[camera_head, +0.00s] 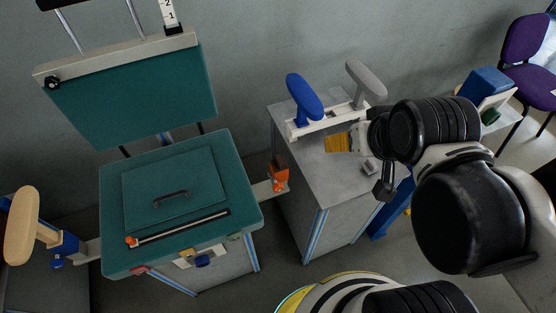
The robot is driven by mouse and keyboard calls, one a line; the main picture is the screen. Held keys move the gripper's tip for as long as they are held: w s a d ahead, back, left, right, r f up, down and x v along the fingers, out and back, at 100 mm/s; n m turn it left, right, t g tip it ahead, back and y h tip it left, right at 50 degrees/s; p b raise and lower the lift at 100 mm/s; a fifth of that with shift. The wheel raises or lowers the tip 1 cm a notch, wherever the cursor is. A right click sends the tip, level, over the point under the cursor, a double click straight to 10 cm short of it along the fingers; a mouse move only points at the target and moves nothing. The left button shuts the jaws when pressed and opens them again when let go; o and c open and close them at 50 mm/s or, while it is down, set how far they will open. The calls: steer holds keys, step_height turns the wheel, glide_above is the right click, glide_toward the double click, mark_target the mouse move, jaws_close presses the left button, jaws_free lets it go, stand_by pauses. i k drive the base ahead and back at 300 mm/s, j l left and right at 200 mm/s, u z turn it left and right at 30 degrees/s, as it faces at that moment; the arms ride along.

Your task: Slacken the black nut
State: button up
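A small round black knob (52,82), which looks like the black nut, sits at the left end of the light bar (120,56) across the teal backrest (140,95). Its threads and any gap behind it are too small to make out. My arm comes in from the right, and its end, my gripper (352,141), is over the grey cabinet, far to the right of the knob and apart from it. An orange-yellow piece (338,143) shows at its tip; I cannot tell whether it is held. The fingers are mostly hidden by the wrist.
The teal seat (240,180) carries a teal panel with a handle (172,197) and a long rod (180,229). A grey cabinet (290,150) bears blue (304,98) and grey (366,84) armrests. A tan armrest (21,225) stands left. A purple chair (527,50) is far right.

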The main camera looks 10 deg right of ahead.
mark_target(51, 82)
steer(key=u, duration=1.35)
